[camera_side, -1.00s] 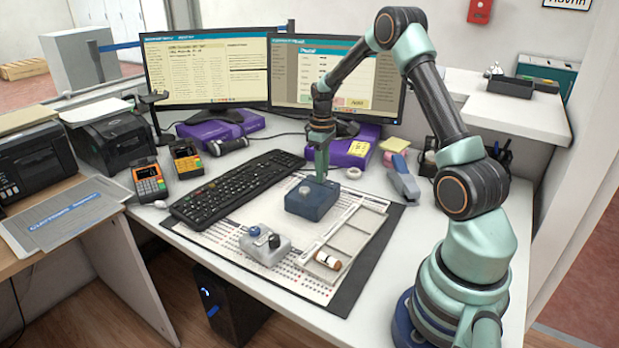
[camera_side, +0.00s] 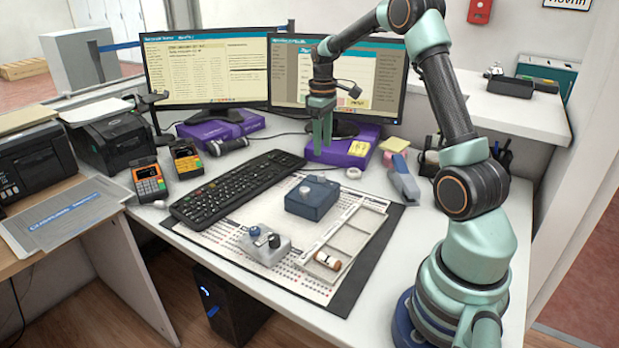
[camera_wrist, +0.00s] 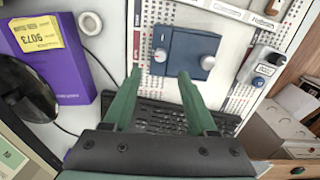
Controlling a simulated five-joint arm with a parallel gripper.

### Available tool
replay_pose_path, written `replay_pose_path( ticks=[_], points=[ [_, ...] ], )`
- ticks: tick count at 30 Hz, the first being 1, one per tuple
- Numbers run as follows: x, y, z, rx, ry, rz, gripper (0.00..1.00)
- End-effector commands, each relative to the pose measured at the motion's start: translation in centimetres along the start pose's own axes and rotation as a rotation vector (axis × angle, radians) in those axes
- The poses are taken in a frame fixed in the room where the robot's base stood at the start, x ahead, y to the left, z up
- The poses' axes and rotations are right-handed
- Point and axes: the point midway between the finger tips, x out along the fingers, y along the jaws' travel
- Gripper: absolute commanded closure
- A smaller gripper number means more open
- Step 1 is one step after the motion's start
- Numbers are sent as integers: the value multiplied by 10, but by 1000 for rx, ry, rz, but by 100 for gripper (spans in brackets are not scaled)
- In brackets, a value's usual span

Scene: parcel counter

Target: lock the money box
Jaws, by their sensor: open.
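The money box, a blue box (camera_side: 312,198), sits closed on the desk mat. A pale round knob (camera_side: 304,190) shows on its top. In the wrist view, the blue box (camera_wrist: 184,48) lies just beyond the fingertips, with one round pale part (camera_wrist: 208,62) at its right and another (camera_wrist: 160,55) at its left. I cannot tell whether it is locked. My gripper (camera_side: 321,146) is open and empty, raised above and behind the box, apart from it. The green fingers (camera_wrist: 160,74) show spread apart in the wrist view.
A grey two-knob unit (camera_side: 265,245) sits in front of the box. A pale divided tray (camera_side: 352,235) lies to its right, a keyboard (camera_side: 238,188) to its left. A purple carton (camera_side: 345,150) and monitors stand behind. A stapler (camera_side: 402,180) lies right.

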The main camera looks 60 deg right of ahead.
Motion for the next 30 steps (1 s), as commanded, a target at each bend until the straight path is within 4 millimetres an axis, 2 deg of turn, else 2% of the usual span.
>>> replay_pose_path(
  ticks=[1,6,20,23,25,30],
  points=[
    [-9,1,0,0,4,3,42],
    [-27,0,0,1,1,1,42],
    [-34,-2,0,0,2,1,42],
    [-43,-12,-1,1,16,12,42],
    [-53,-27,-2,2,37,27,42],
    [-84,-80,3,14,117,67,42]
  ],
)
